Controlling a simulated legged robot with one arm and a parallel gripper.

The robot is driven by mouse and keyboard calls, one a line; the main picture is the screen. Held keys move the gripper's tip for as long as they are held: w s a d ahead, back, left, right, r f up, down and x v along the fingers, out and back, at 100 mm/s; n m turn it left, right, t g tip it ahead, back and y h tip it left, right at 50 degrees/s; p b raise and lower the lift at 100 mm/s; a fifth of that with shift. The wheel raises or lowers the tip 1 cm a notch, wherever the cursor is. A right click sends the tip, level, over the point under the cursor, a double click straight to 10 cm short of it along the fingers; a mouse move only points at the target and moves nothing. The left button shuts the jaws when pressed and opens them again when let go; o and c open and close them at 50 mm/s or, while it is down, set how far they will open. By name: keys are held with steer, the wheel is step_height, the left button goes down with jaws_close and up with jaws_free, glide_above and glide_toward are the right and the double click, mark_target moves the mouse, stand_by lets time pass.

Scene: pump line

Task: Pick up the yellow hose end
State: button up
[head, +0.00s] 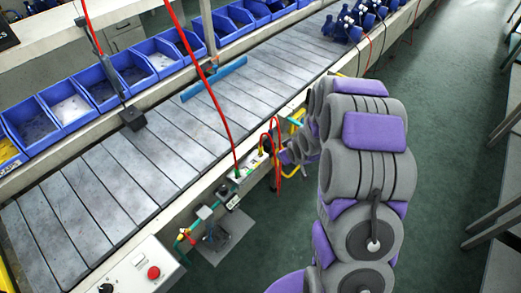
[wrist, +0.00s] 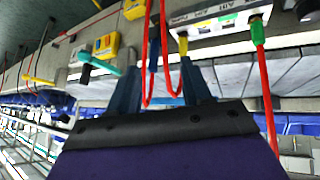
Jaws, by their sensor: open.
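In the wrist view a yellow hose end (wrist: 183,47) points up at a white outlet box, seemingly at one of its ports. I cannot tell whether any hose touches a finger. In the head view a small yellow piece (head: 262,140) shows at the bench edge, and my arm hides most of my gripper.
The white outlet box (wrist: 220,22) also carries a green fitting with a red hose (wrist: 262,80), right of my gripper. Yellow valve bodies (wrist: 105,45) are at the left. A slatted conveyor (head: 150,150) and blue bins (head: 70,105) lie beyond.

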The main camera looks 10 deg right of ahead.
steer(key=w+f+t+y+p, duration=0.1)
steer(key=w+f+t, duration=0.15)
steer(key=f, duration=0.25)
steer(key=m+t+y+p, duration=0.2)
steer(key=t+p, duration=0.3)
steer(key=t, duration=0.3)
glide_toward(261, 149)
steer(key=w, duration=0.1)
steer(key=w+b, duration=0.1)
steer(key=w, duration=0.1)
steer(key=w+a+b, duration=0.1)
steer(key=w, duration=0.1)
steer(key=shift+a+f, duration=0.1)
steer(key=shift+f, duration=0.3)
steer(key=shift+w+a+f+b, duration=0.15)
steer(key=shift+w+b, duration=0.15)
steer(key=shift+w, duration=0.7)
steer(key=shift+w+a+r+b, duration=0.15)
steer(key=shift+w+b, duration=0.15)
steer(key=shift+w, duration=0.65)
steer(key=shift+w+a+f+b, duration=0.15)
steer(key=shift+w+b, duration=0.15)
steer(key=shift+w, duration=0.7)
jaws_close()
